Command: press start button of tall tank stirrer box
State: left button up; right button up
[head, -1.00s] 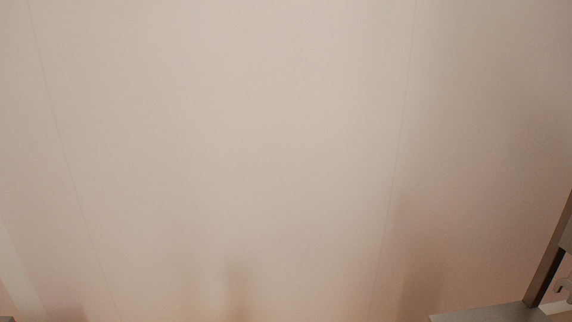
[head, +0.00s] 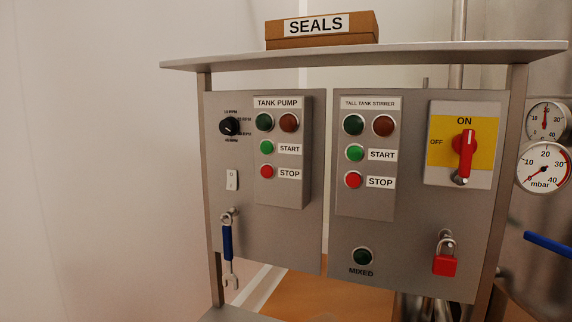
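The tall tank stirrer box (head: 366,206) is a grey box on the right half of a metal panel, labelled TALL TANK STIRRER. Its green start button (head: 355,153) sits beside a START label. Its red stop button (head: 353,180) is just below. A dark green lamp (head: 353,124) and a dark red lamp (head: 383,125) sit above them, both looking unlit. Neither of my grippers shows in the head view.
The similar tank pump box (head: 279,193) stands to the left with its own buttons. A rotary switch (head: 465,150), red padlock (head: 445,260), hanging blue-handled wrench (head: 228,246) and gauges (head: 543,167) surround them. A shelf (head: 400,55) juts out above, carrying a SEALS box (head: 322,30).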

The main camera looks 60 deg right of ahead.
aim_at(354, 153)
jog(key=z, duration=2.45)
